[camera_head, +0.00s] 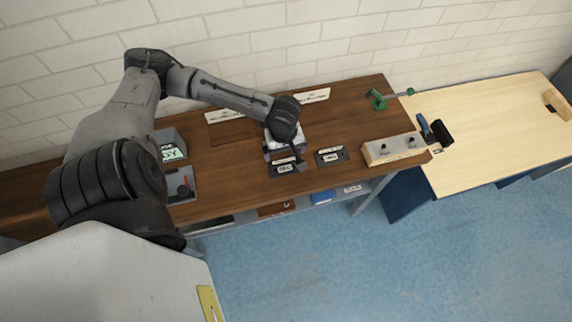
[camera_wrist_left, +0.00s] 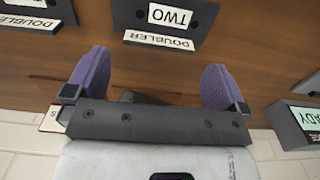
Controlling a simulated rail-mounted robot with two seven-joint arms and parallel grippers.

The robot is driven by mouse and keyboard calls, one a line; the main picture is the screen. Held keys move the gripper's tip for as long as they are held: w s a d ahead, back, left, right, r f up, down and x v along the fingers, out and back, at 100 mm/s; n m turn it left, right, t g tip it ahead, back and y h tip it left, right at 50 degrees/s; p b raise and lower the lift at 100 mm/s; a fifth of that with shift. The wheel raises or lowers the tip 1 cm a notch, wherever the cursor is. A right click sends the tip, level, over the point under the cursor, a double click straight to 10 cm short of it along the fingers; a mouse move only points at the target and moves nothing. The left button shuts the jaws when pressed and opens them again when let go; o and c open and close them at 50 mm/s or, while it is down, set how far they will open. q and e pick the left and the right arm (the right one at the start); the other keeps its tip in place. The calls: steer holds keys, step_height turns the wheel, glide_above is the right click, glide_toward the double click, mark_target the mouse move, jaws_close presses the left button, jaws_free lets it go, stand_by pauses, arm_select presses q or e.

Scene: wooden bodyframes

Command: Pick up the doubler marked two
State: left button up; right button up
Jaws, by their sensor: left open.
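The doubler marked two (camera_wrist_left: 168,20) is a dark block with a white TWO label and a DOUBLER strip, at the top middle of the left wrist view. In the head view it matches the left dark block (camera_head: 286,169), whose label is too small to read. My left gripper (camera_wrist_left: 156,66) is open and empty, with purple fingers apart. In the head view the left gripper (camera_head: 284,152) is over the bench just behind this block, partly hidden by its wrist. My right gripper is out of view.
A second doubler (camera_head: 332,157) lies just right of the first. A READY box (camera_head: 170,147) and a box with a red lever (camera_head: 181,186) stand left. A wooden switch box (camera_head: 391,149) and a green clamp (camera_head: 379,99) are on the right. Bare bench (camera_head: 236,178) lies between.

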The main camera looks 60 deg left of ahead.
mark_target(282, 166)
arm_select(q)
step_height(282, 166, down, 4)
steer(key=shift+f+b, duration=0.1)
steer(key=shift+b, duration=0.55)
steer(key=shift+c, duration=0.5)
steer(key=c, duration=0.7)
steer(key=shift+c, duration=0.5)
steer(key=shift+r, duration=0.25)
